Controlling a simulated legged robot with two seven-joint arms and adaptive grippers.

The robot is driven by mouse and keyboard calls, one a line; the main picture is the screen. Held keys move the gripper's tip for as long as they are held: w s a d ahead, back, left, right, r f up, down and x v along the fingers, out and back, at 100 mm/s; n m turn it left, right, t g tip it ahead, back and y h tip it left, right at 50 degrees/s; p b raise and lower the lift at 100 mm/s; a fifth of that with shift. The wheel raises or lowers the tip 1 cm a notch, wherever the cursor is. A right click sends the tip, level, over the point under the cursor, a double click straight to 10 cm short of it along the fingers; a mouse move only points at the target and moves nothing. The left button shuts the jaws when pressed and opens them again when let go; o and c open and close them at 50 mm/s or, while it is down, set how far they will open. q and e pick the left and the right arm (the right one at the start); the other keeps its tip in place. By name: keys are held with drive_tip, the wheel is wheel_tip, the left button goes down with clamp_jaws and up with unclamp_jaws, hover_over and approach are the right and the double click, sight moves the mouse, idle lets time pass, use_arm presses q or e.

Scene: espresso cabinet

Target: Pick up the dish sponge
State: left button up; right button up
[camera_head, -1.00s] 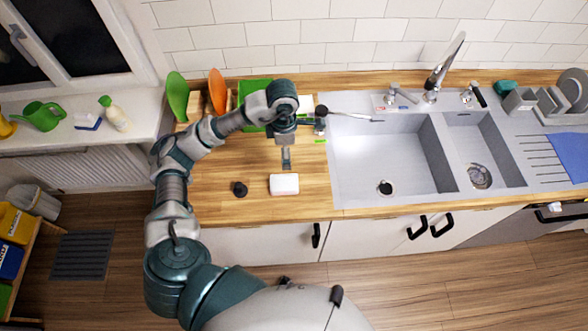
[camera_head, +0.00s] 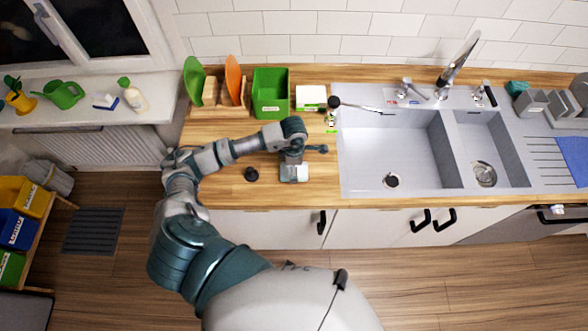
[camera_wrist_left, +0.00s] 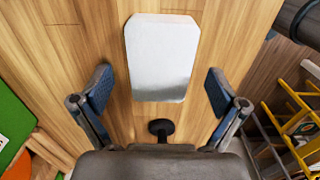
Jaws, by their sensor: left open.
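A white rectangular block with cut corners, which looks like the dish sponge (camera_head: 289,178), lies flat on the wooden counter left of the sink. My left gripper (camera_head: 294,170) is over it and partly hides it in the head view. In the left wrist view the white sponge (camera_wrist_left: 162,55) lies ahead of and between the lines of the two blue-padded fingers of my left gripper (camera_wrist_left: 157,90). The fingers are spread wide, with a gap on each side of the sponge. I cannot tell their exact height above it. My right gripper is not in view.
A small dark knob-like object (camera_head: 251,174) stands on the counter close to the sponge. A green bin (camera_head: 270,95), a plate rack and a white-green box (camera_head: 311,98) stand at the back. The sink (camera_head: 395,150) is to the right.

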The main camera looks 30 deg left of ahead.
use_arm(q)
drive_tip(key=shift+f, duration=1.1)
drive_tip(key=shift+c, duration=0.5)
drive_tip(key=c, duration=0.7)
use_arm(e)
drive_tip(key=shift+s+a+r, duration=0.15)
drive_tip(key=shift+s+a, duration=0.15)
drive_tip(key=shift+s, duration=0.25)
use_arm(q)
drive_tip(key=shift+r, duration=0.1)
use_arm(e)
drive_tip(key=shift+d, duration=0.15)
use_arm(q)
drive_tip(key=shift+r, duration=0.1)
